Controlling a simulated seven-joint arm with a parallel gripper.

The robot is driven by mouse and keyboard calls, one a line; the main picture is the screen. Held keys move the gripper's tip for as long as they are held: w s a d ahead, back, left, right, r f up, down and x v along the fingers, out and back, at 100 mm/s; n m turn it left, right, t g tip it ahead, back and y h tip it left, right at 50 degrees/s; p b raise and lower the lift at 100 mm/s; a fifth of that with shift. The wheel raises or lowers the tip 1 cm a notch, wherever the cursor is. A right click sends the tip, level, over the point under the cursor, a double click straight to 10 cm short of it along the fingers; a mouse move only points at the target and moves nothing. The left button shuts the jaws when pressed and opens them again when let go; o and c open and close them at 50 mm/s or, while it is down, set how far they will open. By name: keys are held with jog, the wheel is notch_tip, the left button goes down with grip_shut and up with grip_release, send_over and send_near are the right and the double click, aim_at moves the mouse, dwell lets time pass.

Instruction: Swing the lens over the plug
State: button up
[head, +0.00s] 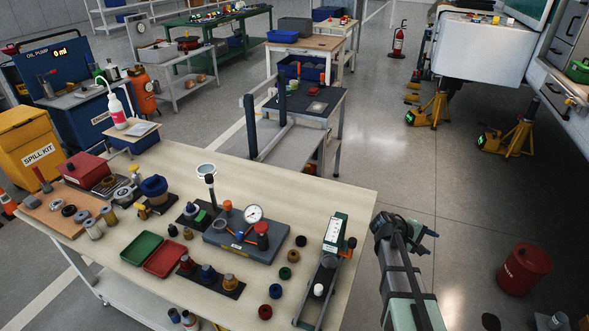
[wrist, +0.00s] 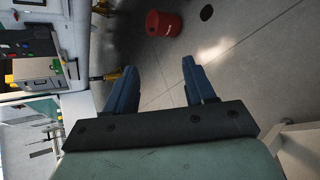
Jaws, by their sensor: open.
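I cannot tell for sure which small part is the plug; a dark plate with a small green-topped piece (head: 200,215) lies just below the lens. My gripper (head: 427,239) is off the bench's right side, over the floor and well apart from the lens. In the wrist view my gripper (wrist: 162,64) is open, with nothing between its two blue fingers. Neither the lens nor the plug shows in the wrist view.
The workbench (head: 335,197) is crowded: a grey block with a gauge (head: 253,214), a green tray (head: 141,247), a red tray (head: 165,258) and several small caps. A long fixture (head: 322,280) stands near its right edge. A red bin (head: 524,269) stands on the otherwise fairly open floor.

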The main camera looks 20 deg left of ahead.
jog(key=w+a+r+n+t+h, duration=0.1)
jog(key=w+a+r+t, duration=0.3)
jog(key=r, duration=0.9)
jog(key=w+a+r+n+t+h, duration=0.15)
jog(key=w+a+r, duration=0.35)
jog(key=r, duration=0.7)
jog(key=a+r+n+t, duration=0.2)
jog(key=a+r, duration=0.7)
jog(key=a, duration=0.3)
jog(key=s+a+f+n+t+y, duration=0.1)
jog(key=s+a+f+n, duration=0.15)
jog(key=a, duration=0.55)
jog(key=s+a+f+n+t+y, duration=0.1)
jog(key=s+a+n, duration=0.15)
jog(key=a, duration=0.55)
jog(key=n+t+y, duration=0.3)
jog(key=n+y, duration=0.5)
jog(key=n, duration=0.6)
send_near(206, 179)
jog(key=w, duration=0.3)
jog(key=w+d, duration=0.1)
jog(key=w, duration=0.7)
jog(key=shift+w+d+r, duration=0.1)
jog(key=shift+w+d, duration=0.05)
jog(key=shift+d, duration=0.15)
